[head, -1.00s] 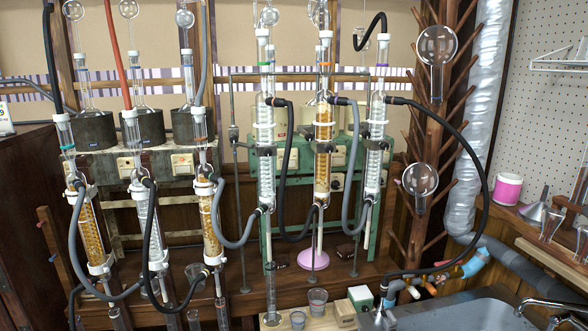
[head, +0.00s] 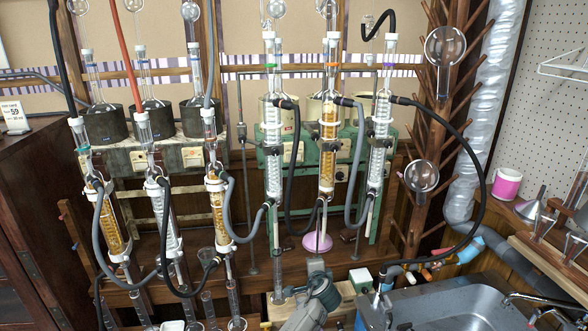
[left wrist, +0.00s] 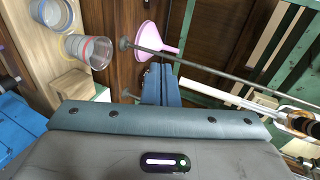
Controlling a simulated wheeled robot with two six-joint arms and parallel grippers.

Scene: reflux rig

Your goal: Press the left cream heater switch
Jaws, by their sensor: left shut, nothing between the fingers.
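Cream heaters (head: 264,113) stand on the green rack (head: 252,190) at centre, partly hidden behind glass columns and hoses. Below the left one is a pale switch plate (head: 291,152); another plate (head: 341,148) is to its right. My left gripper (head: 316,265) comes in at the bottom centre, below and in front of these plates and apart from them. No switch can be made out in the wrist view. My right gripper is not in view.
Glass columns (head: 328,140) with looped hoses stand before the rack. Left are dark heaters (head: 103,124) with their own pale plates (head: 193,157). Beakers (left wrist: 88,50) and a wooden block (left wrist: 72,84) are near the gripper. A sink (head: 450,300) is at right.

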